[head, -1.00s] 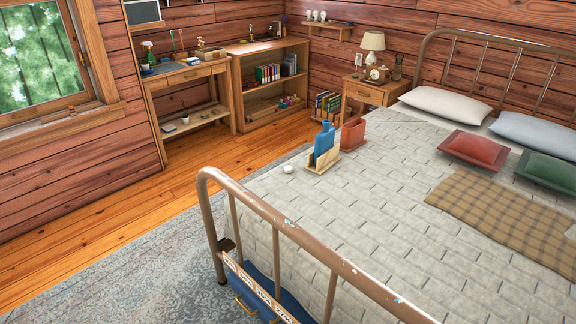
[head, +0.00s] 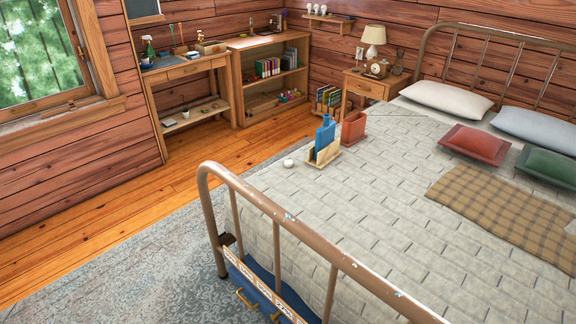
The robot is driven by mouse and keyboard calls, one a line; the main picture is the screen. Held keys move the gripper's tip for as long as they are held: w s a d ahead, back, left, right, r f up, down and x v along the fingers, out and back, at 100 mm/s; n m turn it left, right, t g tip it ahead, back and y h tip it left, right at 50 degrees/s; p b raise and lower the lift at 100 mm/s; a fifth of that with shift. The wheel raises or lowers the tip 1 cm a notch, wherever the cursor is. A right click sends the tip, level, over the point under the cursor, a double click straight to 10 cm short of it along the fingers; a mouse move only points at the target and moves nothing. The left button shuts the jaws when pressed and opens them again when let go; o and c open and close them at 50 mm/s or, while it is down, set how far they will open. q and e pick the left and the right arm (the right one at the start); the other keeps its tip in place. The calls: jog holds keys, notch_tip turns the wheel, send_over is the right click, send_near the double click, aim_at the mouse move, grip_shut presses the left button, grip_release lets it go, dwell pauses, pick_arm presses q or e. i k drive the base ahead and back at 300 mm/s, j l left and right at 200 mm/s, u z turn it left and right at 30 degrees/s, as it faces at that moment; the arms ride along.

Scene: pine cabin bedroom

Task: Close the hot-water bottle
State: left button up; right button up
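A blue hot-water bottle (head: 325,138) stands upright in a light wooden holder (head: 318,162) on the bed, near its left edge. Its narrow neck points up; whether the mouth is open is too small to tell. A small white round object (head: 289,163) lies on the quilt just left of the holder; it may be the stopper, but I cannot tell. Neither of my grippers shows in the head view.
A red-brown container (head: 354,129) stands right behind the bottle. The metal footboard (head: 290,225) rises between me and the bed. The wooden floor and rug (head: 130,270) left of the bed are clear. A nightstand (head: 365,88) with a lamp stands at the back.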

aim_at(325, 135)
jog(key=u, duration=1.2)
jog(key=i, duration=4.65)
jog(key=z, duration=0.35)
